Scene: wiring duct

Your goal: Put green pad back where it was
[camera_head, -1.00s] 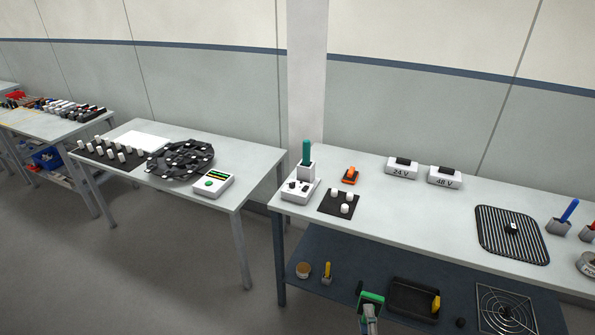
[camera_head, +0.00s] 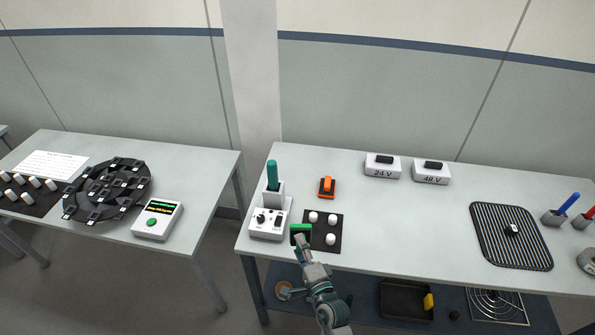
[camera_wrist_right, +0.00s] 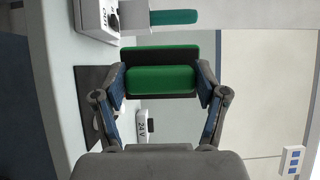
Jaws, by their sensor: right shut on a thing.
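The green pad (camera_head: 301,232) is a green block on a dark backing. It also shows in the right wrist view (camera_wrist_right: 160,79). My right gripper (camera_head: 302,243) is shut on it, with one finger at each side of it in the wrist view. In the head view the pad appears at the left front of a black mat (camera_head: 323,246) bearing white knobs (camera_head: 331,219). I cannot tell whether the pad touches the mat or table. My left gripper is not in view.
A white control box (camera_head: 268,224) with a teal-handled tool (camera_head: 272,175) stands left of the mat. An orange switch (camera_head: 327,187) lies behind it. The 24 V box (camera_head: 382,166) and 48 V box (camera_head: 431,172) stand at the back. The tabletop (camera_head: 410,225) right of the mat is clear.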

